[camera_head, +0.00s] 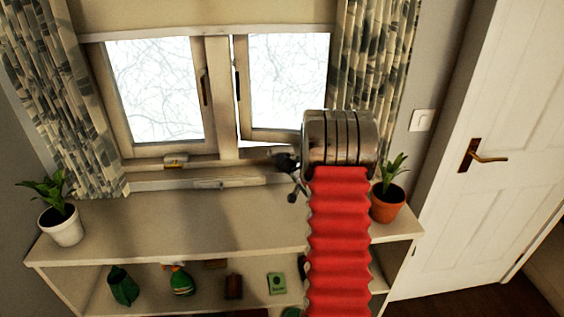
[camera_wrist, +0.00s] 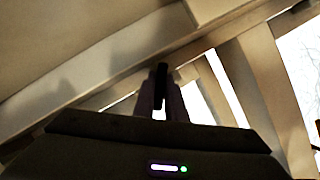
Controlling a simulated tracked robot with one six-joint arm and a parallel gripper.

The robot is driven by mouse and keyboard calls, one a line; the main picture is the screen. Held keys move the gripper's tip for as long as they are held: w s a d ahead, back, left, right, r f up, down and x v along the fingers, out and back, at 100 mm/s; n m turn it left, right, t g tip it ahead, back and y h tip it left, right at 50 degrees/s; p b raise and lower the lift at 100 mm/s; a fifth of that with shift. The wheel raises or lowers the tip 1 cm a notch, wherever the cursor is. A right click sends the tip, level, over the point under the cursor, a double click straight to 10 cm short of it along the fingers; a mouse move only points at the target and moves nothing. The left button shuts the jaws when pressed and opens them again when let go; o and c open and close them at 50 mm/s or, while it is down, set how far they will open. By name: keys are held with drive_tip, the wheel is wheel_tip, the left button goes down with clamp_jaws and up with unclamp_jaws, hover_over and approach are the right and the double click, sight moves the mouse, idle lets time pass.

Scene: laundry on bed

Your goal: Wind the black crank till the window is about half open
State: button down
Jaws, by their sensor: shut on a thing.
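The window has two panes. The left pane (camera_head: 157,90) looks closed. The right pane (camera_head: 285,85) stands a little ajar, with a narrow bright gap along its left edge. My gripper (camera_wrist: 160,105) points at the window sill area, and its two fingers are shut on the black crank (camera_wrist: 161,78), which shows as a dark upright piece between the fingertips. In the head view my gripper (camera_head: 287,161) is a small dark shape at the sill below the right pane, left of my metal wrist. There I cannot separate the crank from the gripper.
A shelf (camera_head: 200,225) runs below the window. A plant in a white pot (camera_head: 62,226) stands at its left end, and one in a terracotta pot (camera_head: 388,203) stands close right of my arm. Patterned curtains (camera_head: 375,60) hang at both sides. A white door (camera_head: 490,130) is at right.

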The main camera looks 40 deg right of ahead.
drive_tip(key=shift+s+a+f+n+g+h, duration=0.1)
drive_tip(key=shift+f+n+g+h, duration=0.1)
drive_tip(key=shift+n+g+h, duration=0.65)
drive_tip(key=shift+a+f+n+g+h, duration=0.1)
drive_tip(key=shift+f+n+g+h, duration=0.2)
drive_tip(key=shift+n, duration=1.05)
drive_tip(key=shift+r+n, duration=0.1)
drive_tip(key=shift+n, duration=0.2)
drive_tip(key=c, duration=2.1)
unclamp_jaws()
drive_tip(key=o, duration=0.3)
drive_tip(key=shift+d+r, duration=0.15)
drive_tip(key=shift+r, duration=0.1)
drive_tip(key=shift+r, duration=0.1)
drive_tip(key=v, duration=1.3)
drive_tip(key=shift+a, duration=0.35)
